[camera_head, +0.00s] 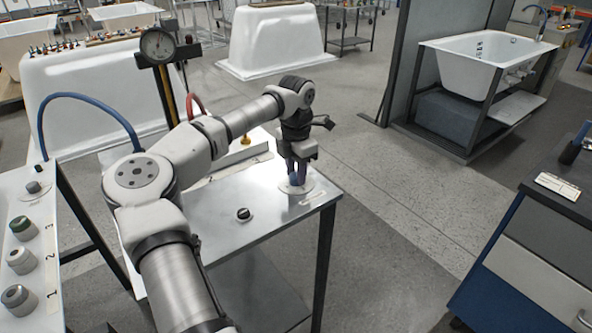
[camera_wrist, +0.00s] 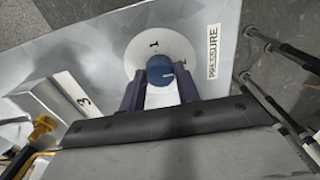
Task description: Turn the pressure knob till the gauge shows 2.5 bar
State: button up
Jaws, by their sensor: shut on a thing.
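The pressure knob (camera_wrist: 160,70) is a round blue knob with a pale pointer mark, set in a white dial disc (camera_wrist: 150,48) beside a PRESSURE label (camera_wrist: 213,52) in the wrist view. My gripper (camera_wrist: 161,84) is shut on it, one dark finger on each side. In the head view my gripper (camera_head: 297,178) points down at the disc on the table's right end, and its fingers mostly hide the knob. The pressure gauge (camera_head: 157,45) is a round dial on a post at the upper left; its reading is too small to tell.
A yellow fitting (camera_wrist: 43,126) lies left of my gripper. Open floor lies right of the table.

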jog(key=shift+r, duration=0.1)
jog(key=o, duration=1)
notch_tip(320, 180, up, 14)
jog(key=shift+f+b, duration=0.1)
jog(key=shift+b, duration=0.55)
